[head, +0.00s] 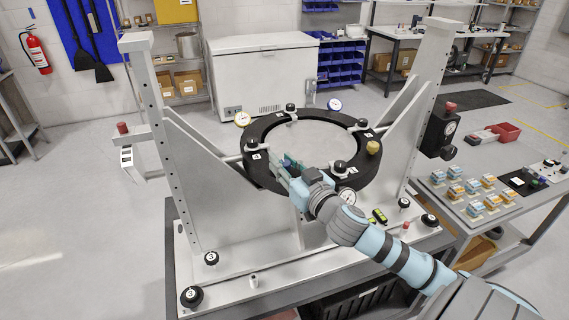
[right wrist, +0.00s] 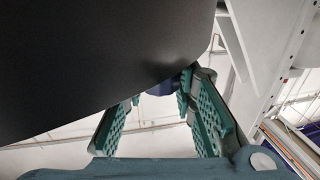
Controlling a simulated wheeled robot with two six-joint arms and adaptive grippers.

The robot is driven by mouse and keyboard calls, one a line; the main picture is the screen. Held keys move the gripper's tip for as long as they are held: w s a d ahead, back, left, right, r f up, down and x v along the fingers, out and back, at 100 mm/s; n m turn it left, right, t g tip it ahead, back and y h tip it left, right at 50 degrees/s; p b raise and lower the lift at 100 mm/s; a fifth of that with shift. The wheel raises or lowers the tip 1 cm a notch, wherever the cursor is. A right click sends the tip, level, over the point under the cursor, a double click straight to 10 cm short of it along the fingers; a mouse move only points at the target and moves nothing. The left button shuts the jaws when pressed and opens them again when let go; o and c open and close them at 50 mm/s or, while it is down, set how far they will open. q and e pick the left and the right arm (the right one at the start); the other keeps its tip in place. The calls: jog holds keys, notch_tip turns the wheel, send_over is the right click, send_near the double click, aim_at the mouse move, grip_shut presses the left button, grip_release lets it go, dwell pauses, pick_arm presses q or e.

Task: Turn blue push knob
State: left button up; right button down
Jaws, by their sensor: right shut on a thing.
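The black mirror ring (head: 262,130) is held between two grey uprights of the fixture. The blue push knob (right wrist: 158,89) shows as a dark blue piece under the ring's dark edge in the right wrist view, partly hidden. In the head view only a bit of blue (head: 287,163) shows at the fingers. My right gripper (head: 286,166) reaches the ring's near left part. Its green padded fingers (right wrist: 160,108) stand on either side of the blue knob and are shut on it. My left gripper is not in view.
Black knobs stand on the base plate (head: 240,259). A side table (head: 470,212) with small parts is at right.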

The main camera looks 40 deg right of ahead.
jog(key=shift+m+h, duration=0.4)
jog(key=shift+h, duration=0.1)
jog(key=m+g+h+b, duration=0.1)
jog(key=m+h, duration=0.1)
jog(key=h, duration=0.2)
jog(key=shift+a+f+m, duration=0.1)
jog(key=shift+m, duration=0.3)
jog(key=m+g+h+b, duration=0.1)
jog(key=h, duration=0.1)
jog(key=shift+f+m+g+h, duration=0.1)
jog(key=shift+m+g+h, duration=0.2)
jog(key=shift+m+g, duration=0.1)
jog(key=m+g+h+b, duration=0.2)
jog(key=m+g+b, duration=0.1)
jog(key=g+b, duration=0.1)
jog(key=m+g+h+b, duration=0.3)
jog(key=g+b, duration=0.1)
jog(key=b, duration=0.1)
jog(key=m+g+h+b, duration=0.3)
jog(key=g+b, duration=0.1)
jog(key=shift+m+g+b, duration=0.3)
jog(key=shift+m+g, duration=0.1)
jog(key=m+g+b, duration=0.1)
jog(key=m+g, duration=0.1)
jog(key=g, duration=0.1)
jog(key=shift+g, duration=0.4)
jog(key=shift+m+g+b, duration=0.55)
jog(key=shift+m+g, duration=0.75)
jog(key=shift+g, duration=0.4)
jog(key=shift+y, duration=0.3)
